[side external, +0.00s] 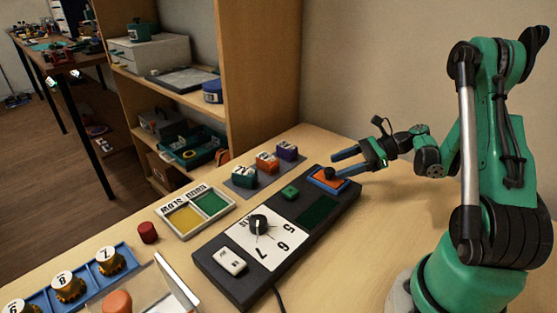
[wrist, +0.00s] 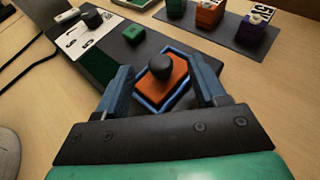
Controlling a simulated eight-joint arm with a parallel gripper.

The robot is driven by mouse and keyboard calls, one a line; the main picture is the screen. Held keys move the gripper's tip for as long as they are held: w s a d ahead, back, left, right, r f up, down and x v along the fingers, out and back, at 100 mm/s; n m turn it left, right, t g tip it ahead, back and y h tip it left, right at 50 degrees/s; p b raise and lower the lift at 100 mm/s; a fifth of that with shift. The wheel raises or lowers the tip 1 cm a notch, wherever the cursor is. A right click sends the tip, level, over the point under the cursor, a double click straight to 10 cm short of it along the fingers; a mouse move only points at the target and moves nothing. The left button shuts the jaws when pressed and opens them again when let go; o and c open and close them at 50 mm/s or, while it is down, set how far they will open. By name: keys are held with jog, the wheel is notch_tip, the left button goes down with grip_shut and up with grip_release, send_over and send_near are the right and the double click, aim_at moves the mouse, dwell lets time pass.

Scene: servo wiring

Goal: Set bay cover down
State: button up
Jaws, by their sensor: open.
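The bay cover (side external: 326,181) is an orange plate with a black knob. It sits within a blue frame (side external: 345,189) at the far right end of the black panel (side external: 208,263). In the wrist view the orange cover (wrist: 178,84) lies flat inside the blue frame, knob up. My gripper (side external: 337,164) is open. In the wrist view its two blue fingers (wrist: 160,68) stand apart on either side of the cover and its knob, with space visible between. I cannot tell how high the fingertips are above the panel.
The panel carries a dial (side external: 259,222), a white switch (side external: 232,261), a green button (side external: 289,192) and a dark green rectangle (side external: 317,211). Labelled blocks (side external: 266,163) stand on a grey mat behind. A two-colour tray (side external: 163,225) lies left. Bare table lies right of the panel.

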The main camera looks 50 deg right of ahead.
aim_at(335, 180)
jog(key=v, duration=0.3)
jog(key=shift+s+d+r, duration=0.15)
jog(key=shift+d+r, duration=0.05)
jog(key=shift+a+r+n, duration=0.2)
jog(key=shift+n, duration=0.1)
jog(key=w+a+n+g, duration=0.1)
jog(key=w+a+r+n+h, duration=0.1)
jog(key=w+a+n+g, duration=0.1)
jog(key=shift+w+a+r+g, duration=0.1)
jog(key=shift+a+r+g, duration=0.2)
jog(key=shift+a, duration=0.05)
jog(key=a+n+h, duration=0.1)
jog(key=n, duration=0.1)
jog(key=a+r+n+g+h, duration=0.1)
jog(key=a+n, duration=0.1)
jog(key=w+a+n, duration=0.1)
jog(key=a, duration=0.1)
jog(key=shift+w+r+n+g+h, duration=0.15)
jog(key=shift+r+n+g+h, duration=0.1)
jog(key=shift+n+g+h, duration=0.15)
jog(key=s+a+r+n+t+h, duration=0.2)
jog(key=a+n+h, duration=0.3)
jog(key=n, duration=1.2)
jog(key=a+r, duration=0.1)
jog(key=a, duration=0.3)
jog(key=shift+s+a+r+n+h, duration=0.25)
jog(key=shift+s+n+h, duration=0.05)
jog(key=shift+s+h, duration=0.1)
